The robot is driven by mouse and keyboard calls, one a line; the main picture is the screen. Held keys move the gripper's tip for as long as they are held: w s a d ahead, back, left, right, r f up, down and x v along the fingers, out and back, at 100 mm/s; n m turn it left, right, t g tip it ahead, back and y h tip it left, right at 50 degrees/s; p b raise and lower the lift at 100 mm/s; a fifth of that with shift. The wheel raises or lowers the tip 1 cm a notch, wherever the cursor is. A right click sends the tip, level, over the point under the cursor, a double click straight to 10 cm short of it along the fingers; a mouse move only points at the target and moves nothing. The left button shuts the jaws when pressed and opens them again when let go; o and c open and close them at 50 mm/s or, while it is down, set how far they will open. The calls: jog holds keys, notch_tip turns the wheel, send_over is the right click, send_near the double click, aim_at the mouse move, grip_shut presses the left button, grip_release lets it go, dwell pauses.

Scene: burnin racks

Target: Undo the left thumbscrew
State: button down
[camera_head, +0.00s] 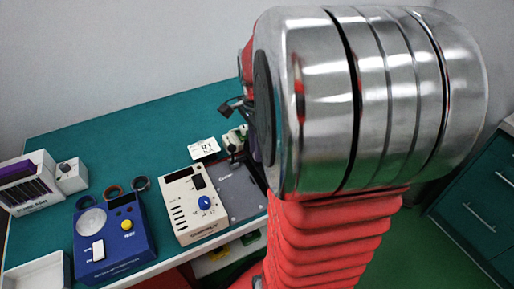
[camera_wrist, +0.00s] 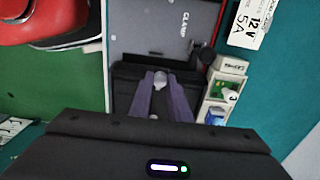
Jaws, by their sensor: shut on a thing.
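In the wrist view, the two purple-grey fingers of my gripper (camera_wrist: 161,92) are closed around a small pale, silvery piece, which looks like the thumbscrew (camera_wrist: 160,77). The piece sits in front of a black block (camera_wrist: 125,70) at the edge of a grey unit (camera_wrist: 150,30) marked "CLAMP". The fingers hide part of the piece, and its thread is not visible. A second thumbscrew cannot be made out. In the head view the grey unit (camera_head: 236,190) lies on the green bench, partly behind my arm, which hides my gripper.
A cream box (camera_head: 182,212) with a blue knob and a blue tester (camera_head: 105,260) stand left of the grey unit. The wrist view shows a pale holder (camera_wrist: 205,104) at right. The bench's back left (camera_head: 110,130) is clear.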

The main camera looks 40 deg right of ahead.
jog(key=shift+a+n, duration=0.1)
jog(key=shift+n, duration=0.2)
jog(key=n, duration=0.8)
jog(key=shift+n, duration=0.4)
jog(key=n, duration=0.8)
jog(key=shift+n, duration=0.4)
jog(key=c, duration=1.7)
grip_release()
jog(key=shift+o, duration=0.2)
jog(key=shift+r, duration=0.15)
